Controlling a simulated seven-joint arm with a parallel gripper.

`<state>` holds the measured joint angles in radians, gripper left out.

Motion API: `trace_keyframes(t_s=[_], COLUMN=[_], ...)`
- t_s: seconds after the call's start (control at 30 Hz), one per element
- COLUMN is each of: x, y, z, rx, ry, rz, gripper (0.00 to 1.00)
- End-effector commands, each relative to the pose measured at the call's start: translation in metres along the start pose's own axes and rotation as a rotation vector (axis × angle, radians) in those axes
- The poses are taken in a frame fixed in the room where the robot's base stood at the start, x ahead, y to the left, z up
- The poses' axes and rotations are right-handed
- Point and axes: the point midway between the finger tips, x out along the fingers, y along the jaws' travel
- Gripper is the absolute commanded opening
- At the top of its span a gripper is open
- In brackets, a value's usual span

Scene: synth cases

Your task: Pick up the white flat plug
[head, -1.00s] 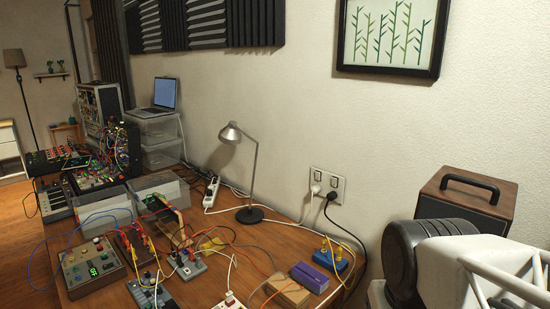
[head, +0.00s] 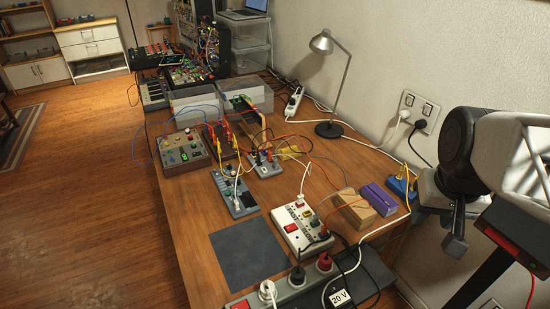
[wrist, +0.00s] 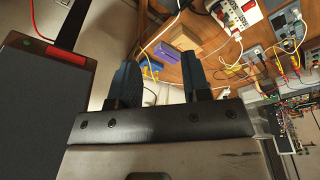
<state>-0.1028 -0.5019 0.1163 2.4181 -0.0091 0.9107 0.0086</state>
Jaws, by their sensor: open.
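Several white plugs show in the head view, and I cannot tell for sure which is the flat one. One white plug (head: 268,291) sits in the grey power strip (head: 290,291) at the bottom. Another white plug (head: 300,201) stands in the white box with a red switch (head: 301,229). A third white plug (head: 405,115) is in the wall outlet. My gripper (head: 455,232) hangs at the right, beyond the table's right edge and apart from all plugs. In the wrist view my gripper (wrist: 161,78) is open, with nothing between its two dark fingers.
A wooden block (head: 355,208), a purple block (head: 378,199) and a blue block with yellow plugs (head: 402,187) lie nearest my gripper. Cables cross the table. A lamp (head: 329,128) stands at the back. A dark mat (head: 249,252) is bare.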

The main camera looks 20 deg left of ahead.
Motion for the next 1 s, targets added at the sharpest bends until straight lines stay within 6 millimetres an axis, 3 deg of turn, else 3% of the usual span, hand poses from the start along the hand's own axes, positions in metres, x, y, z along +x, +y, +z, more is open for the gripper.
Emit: trace_keyframes(t_s=[0.5, 1.0], x=[0.046, 0.119], y=[-0.088, -0.209], z=[-0.109, -0.184], rx=[-0.189, -0.367], ry=[-0.056, -0.104], rz=[-0.032, -0.055], gripper=[0.44, 0.44])
